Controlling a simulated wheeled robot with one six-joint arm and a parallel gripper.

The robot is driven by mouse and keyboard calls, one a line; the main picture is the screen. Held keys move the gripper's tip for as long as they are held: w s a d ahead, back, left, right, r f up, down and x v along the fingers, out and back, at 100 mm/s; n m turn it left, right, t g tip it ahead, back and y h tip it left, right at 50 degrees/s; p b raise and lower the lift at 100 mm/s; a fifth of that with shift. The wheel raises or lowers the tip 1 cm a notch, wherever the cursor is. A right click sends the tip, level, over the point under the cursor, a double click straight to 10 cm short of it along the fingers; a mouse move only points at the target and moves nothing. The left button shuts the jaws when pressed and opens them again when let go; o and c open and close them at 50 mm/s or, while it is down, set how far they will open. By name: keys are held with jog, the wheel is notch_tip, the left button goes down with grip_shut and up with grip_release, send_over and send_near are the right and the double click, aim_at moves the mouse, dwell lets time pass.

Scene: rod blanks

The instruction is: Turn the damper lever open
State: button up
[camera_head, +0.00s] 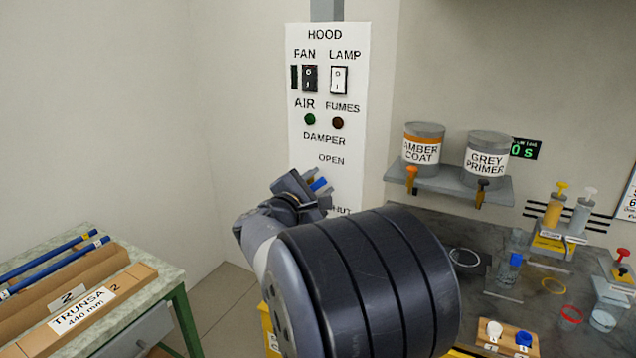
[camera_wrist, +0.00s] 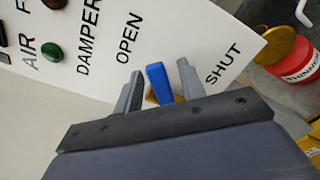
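The damper lever is blue and shows in the wrist view (camera_wrist: 159,82) between the words OPEN and SHUT on the white hood panel (camera_wrist: 190,40). In the head view a blue part of the lever (camera_head: 318,184) shows beside my gripper, below OPEN. My gripper (camera_wrist: 160,77) is open, with one finger on each side of the lever and a small gap visible on both sides. In the head view my gripper (camera_head: 308,183) is at the lower part of the panel. My arm hides part of the SHUT word there. The lever's base is mostly hidden.
Above the lever are the fan switch (camera_head: 310,78), lamp switch (camera_head: 339,80), green light (camera_head: 310,119) and dark red light (camera_head: 338,123). A shelf (camera_head: 450,186) with two paint cans stands right. A bench (camera_head: 170,262) with cartons and blue rods is at left.

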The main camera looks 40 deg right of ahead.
jog(key=shift+d, duration=0.1)
jog(key=shift+c, duration=0.5)
grip_shut()
